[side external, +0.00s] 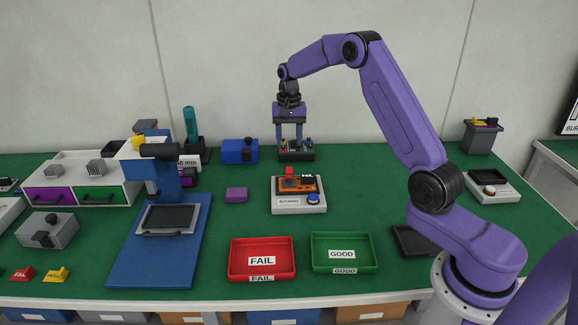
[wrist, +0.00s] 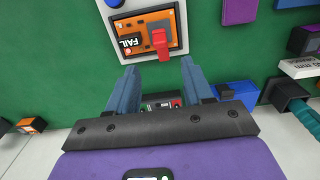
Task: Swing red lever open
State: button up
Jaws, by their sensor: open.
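The red lever (side external: 289,171) stands at the back edge of a white board fixture (side external: 299,207) in the middle of the table. In the wrist view the red lever (wrist: 160,42) shows upright-looking beside an orange board (wrist: 135,28) with a display reading FAIL. My gripper (side external: 291,146) is behind the fixture, pointing down, with its two fingers apart and nothing visibly between them. In the wrist view my gripper (wrist: 160,75) has its fingers spread, with the lever beyond the tips and apart from them.
A dark box with small coloured parts (side external: 296,156) is just under my fingers. A blue box (side external: 240,151) stands left of it, a purple block (side external: 236,194) left of the fixture. Red FAIL (side external: 262,259) and green GOOD (side external: 343,254) trays lie in front.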

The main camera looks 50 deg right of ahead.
aim_at(289, 167)
notch_tip(289, 167, down, 10)
jog(key=shift+f, duration=0.1)
jog(key=shift+c, duration=0.3)
grip_shut()
